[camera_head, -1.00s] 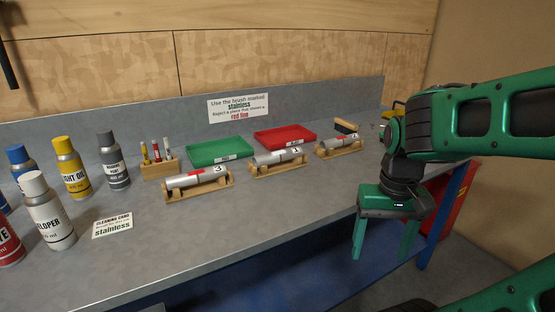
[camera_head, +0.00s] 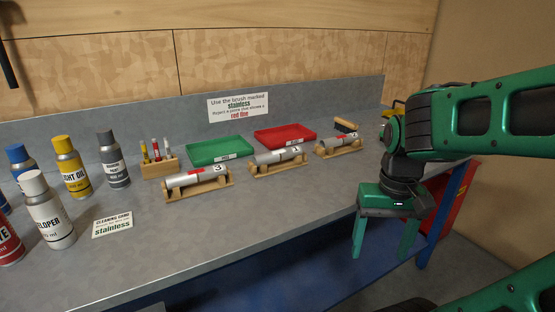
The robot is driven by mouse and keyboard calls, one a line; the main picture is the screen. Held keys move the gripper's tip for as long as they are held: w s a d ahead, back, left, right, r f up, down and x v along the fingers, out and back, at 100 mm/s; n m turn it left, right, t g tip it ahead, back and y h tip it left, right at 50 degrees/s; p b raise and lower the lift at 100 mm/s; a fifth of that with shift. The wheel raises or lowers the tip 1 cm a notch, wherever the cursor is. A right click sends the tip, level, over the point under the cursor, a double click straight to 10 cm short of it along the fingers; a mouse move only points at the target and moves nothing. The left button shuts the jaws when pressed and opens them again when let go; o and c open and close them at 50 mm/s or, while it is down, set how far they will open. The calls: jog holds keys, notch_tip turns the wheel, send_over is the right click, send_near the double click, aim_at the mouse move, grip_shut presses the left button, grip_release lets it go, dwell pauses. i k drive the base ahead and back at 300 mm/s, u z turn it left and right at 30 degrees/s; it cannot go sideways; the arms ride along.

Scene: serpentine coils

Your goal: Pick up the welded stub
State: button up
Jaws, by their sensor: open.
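Three silver cylindrical stubs lie on small wooden cradles in a row along the grey bench. The left stub (camera_head: 186,181) carries a "3" label and a red patch. The middle stub (camera_head: 269,157) carries a label that looks like "1" and some red. The right stub (camera_head: 333,142) also has red and a label too small to read surely. I cannot tell which stub is the welded one. My green gripper (camera_head: 381,256) is open and empty, pointing down at the bench's front edge, right of and nearer than the stubs, touching none.
A green tray (camera_head: 219,150) and a red tray (camera_head: 285,135) stand behind the stubs. A brush (camera_head: 345,125) lies at the back right. Marker holder (camera_head: 160,167), several spray cans (camera_head: 72,168) and a cleaning card (camera_head: 113,224) are at left. The bench front is clear.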

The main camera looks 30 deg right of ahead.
aim_at(283, 154)
jog(key=k, duration=0.35)
jog(key=z, duration=0.45)
jog(key=i, duration=1.3)
jog(key=u, duration=0.15)
